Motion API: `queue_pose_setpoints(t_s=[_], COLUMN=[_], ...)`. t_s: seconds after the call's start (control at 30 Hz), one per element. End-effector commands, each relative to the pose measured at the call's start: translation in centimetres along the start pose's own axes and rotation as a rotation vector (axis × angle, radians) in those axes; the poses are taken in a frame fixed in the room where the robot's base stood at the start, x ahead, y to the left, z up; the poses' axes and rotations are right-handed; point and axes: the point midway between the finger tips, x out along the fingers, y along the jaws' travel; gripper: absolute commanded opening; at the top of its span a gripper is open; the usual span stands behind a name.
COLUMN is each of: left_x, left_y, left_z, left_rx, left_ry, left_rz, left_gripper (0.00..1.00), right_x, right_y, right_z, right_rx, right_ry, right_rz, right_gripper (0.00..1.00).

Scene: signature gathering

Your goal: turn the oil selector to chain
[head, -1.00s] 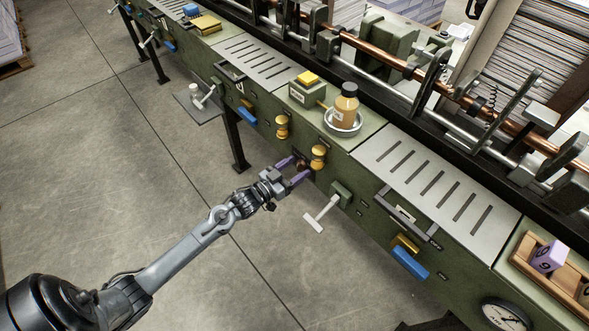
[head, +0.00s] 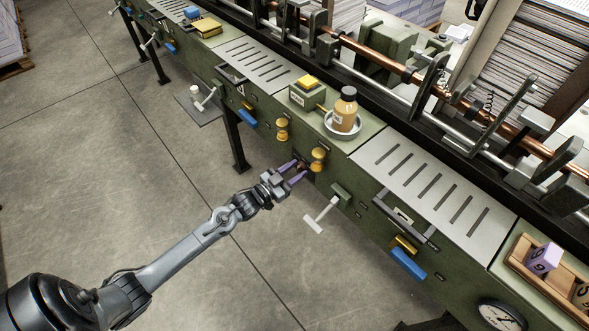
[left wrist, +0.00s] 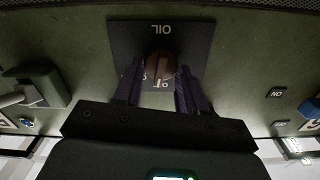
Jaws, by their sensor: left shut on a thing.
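The oil selector is a brown knob (left wrist: 160,66) on a dark plate (left wrist: 192,36) marked OIL, upside down in the left wrist view. In the head view the knob (head: 301,165) shows small on the green machine's front. My left gripper (head: 297,174) reaches the front panel there, and its purple fingers (left wrist: 157,84) are shut on the knob, one on each side. Other markings on the plate are partly hidden by the knob and fingers, so the selector's setting cannot be read. My right gripper is not in view.
A grey T-handle (head: 321,215) sticks out below right. A bottle (head: 345,109) stands in a metal dish (head: 343,130) on the ledge above.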

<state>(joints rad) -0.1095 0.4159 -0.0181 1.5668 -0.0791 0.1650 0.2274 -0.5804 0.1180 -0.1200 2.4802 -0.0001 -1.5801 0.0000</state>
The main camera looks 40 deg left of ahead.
Motion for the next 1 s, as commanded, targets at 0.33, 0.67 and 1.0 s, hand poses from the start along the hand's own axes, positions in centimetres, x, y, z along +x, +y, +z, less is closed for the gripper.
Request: queue_pose_setpoints(t_s=[0.33,0.67,1.0], left_x=[0.0,0.0,0.0], left_y=[0.1,0.2,0.3], left_z=[-0.3,-0.1,0.0], left_rx=[0.307,0.562,0.695], left_ry=[0.000,0.000,0.002], left_rz=[0.001,0.001,0.001], left_gripper=[0.10,0.10,0.10], right_x=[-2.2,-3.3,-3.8], right_y=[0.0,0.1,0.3], right_z=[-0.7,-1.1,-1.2], right_rx=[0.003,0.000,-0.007], right_ry=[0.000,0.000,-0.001], right_rz=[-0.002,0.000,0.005], right_gripper=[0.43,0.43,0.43])
